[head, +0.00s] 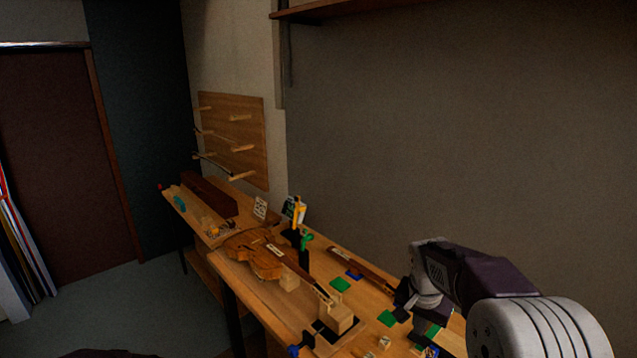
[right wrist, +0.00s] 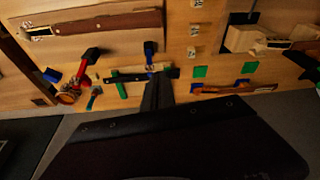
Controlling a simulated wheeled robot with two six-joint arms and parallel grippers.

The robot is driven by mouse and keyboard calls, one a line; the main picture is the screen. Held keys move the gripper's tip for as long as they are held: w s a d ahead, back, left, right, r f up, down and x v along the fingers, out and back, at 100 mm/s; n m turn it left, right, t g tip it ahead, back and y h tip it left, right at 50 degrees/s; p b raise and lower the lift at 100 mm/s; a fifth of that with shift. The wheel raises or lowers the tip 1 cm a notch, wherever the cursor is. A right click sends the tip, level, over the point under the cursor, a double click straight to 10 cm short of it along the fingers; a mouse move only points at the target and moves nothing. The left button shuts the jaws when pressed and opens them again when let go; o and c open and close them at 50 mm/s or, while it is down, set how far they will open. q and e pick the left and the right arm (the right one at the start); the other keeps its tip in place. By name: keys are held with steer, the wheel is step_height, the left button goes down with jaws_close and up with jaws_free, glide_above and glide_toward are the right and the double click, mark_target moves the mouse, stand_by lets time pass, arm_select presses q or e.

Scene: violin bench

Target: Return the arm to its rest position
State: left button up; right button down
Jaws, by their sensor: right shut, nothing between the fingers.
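My right arm comes in from the lower right of the head view. Its gripper (head: 405,299) is a dark shape over the near right part of the wooden workbench (head: 284,323). In the right wrist view the dark fingers of my right gripper (right wrist: 158,88) are together, with nothing held between them. Bench tools show around and beyond them; the exact gap to the bench top cannot be told. My left gripper is not in view.
A violin (head: 256,258) lies on the bench, left of my right arm. Upright tools (head: 298,212) stand behind it. Green pads (head: 340,285) and small blocks lie nearby. A pegged wooden rack (head: 235,135) hangs on the wall. A shelf (head: 320,8) is above. Open floor (head: 120,310) is at left.

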steer(key=s+a+f+n+y, duration=0.1)
steer(key=s+a+f+n, duration=0.2)
steer(key=s+f, duration=0.3)
steer(key=s+a+f+n+g+y+b, duration=0.1)
steer(key=s+a+f+n, duration=0.3)
steer(key=s, duration=0.9)
steer(key=shift+f+n, duration=0.4)
steer(key=shift+f, duration=0.45)
steer(key=shift+s+a, duration=0.1)
